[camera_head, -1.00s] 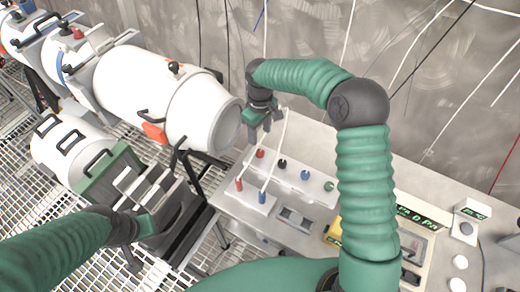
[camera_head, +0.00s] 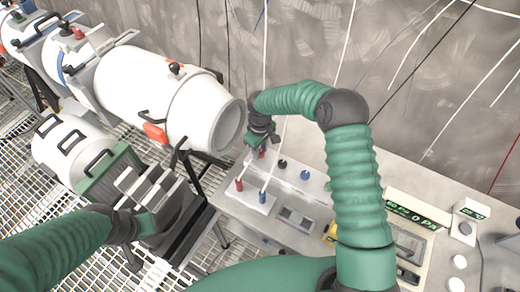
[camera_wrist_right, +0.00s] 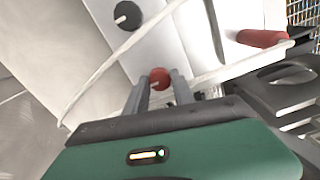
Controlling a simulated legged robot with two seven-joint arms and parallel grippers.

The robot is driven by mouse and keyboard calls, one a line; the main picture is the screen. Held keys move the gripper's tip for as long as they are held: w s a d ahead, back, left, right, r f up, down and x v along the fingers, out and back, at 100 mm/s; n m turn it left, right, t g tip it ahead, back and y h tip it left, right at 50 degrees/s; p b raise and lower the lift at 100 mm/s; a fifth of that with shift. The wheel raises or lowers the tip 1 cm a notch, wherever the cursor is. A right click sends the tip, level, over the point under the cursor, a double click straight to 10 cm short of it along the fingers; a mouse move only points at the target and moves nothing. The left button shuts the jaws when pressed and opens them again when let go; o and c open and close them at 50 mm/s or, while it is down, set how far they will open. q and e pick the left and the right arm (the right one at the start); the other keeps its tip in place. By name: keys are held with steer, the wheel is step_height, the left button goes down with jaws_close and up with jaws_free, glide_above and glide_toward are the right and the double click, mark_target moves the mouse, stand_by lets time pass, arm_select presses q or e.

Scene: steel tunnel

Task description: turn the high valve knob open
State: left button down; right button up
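Several coloured knobs stand on a pale panel; no readable label tells which is the high valve. In the right wrist view a red knob (camera_wrist_right: 159,78) sits between the tips of my right gripper (camera_wrist_right: 158,85), the fingers close against both sides. In the head view my right gripper (camera_head: 262,141) is low over the panel's far left end and mostly hides that knob. Beside it are a black knob (camera_head: 282,163), also in the wrist view (camera_wrist_right: 127,15), and a blue knob (camera_head: 305,174). My left gripper (camera_head: 148,190) is open and empty, away from the panel.
A nearer block carries another red knob (camera_head: 239,184) and a blue one (camera_head: 262,197). A white cable crosses close to my right gripper. A lit green display (camera_head: 415,212) is at the right.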

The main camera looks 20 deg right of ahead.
jaws_close()
steer(key=shift+m, duration=0.3)
steer(key=m, duration=0.3)
steer(key=shift+w, duration=0.1)
steer(key=m, duration=0.4)
steer(key=shift+r+m, duration=0.1)
steer(key=shift+m, duration=0.3)
steer(key=m, duration=0.4)
steer(key=shift+m, duration=0.3)
steer(key=m, duration=0.5)
